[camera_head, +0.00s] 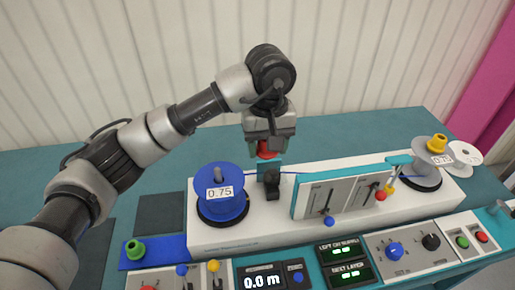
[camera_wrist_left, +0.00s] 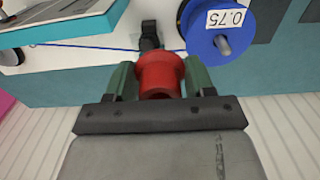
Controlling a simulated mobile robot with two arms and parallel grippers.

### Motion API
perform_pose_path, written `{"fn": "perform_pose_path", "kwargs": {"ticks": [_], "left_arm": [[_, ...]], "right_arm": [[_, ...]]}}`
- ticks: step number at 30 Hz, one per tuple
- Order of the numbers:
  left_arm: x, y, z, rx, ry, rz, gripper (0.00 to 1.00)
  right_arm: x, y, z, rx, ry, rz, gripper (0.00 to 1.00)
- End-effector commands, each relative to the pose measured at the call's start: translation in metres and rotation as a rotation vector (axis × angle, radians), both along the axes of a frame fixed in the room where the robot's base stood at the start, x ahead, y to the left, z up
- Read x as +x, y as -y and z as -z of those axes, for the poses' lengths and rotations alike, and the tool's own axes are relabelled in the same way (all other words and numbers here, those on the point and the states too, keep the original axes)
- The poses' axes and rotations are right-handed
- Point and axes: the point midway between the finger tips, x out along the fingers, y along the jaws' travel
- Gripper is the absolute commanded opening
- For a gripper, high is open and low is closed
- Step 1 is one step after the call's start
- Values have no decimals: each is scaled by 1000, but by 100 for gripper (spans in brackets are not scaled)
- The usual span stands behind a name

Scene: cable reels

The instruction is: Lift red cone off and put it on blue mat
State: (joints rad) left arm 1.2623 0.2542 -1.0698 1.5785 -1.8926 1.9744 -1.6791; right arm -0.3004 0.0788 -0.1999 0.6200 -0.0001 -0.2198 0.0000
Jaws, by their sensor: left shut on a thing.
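The red cone (camera_head: 265,154) is between the fingers of my left gripper (camera_head: 268,148), which is shut on it and holds it above the white machine, behind the black post. In the left wrist view the red cone (camera_wrist_left: 160,74) sits between the two green fingers of the gripper (camera_wrist_left: 160,85). The blue reel (camera_head: 222,206) labelled 0.75 stands to the left of the gripper, its spindle bare on top. The blue mat (camera_head: 172,247) lies at the front left, with a green cone (camera_head: 134,250) on its left part. My right gripper is out of view.
Another reel (camera_head: 415,172) with a yellow cone (camera_head: 437,143) stands at the right end of the machine (camera_head: 240,238). A panel with levers (camera_head: 340,190) rises mid-machine. Control panels (camera_head: 345,265) line the front. A blue cable (camera_wrist_left: 90,46) runs from the blue reel.

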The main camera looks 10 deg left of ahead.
Motion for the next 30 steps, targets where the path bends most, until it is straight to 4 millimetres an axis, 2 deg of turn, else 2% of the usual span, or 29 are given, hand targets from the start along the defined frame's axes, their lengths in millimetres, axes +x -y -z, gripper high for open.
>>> {"fn": "perform_pose_path", "kwargs": {"ticks": [5, 6, 10, 30], "left_arm": [[0, 0, 0, 0, 0, 0, 30], [0, 0, 0, 0, 0, 0, 50], [0, 0, 0, 0, 0, 0, 31], [0, 0, 1, 1, 2, 0, 30]], "right_arm": [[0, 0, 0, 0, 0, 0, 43], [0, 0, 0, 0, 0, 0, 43], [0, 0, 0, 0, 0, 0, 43], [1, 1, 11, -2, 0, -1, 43]]}}
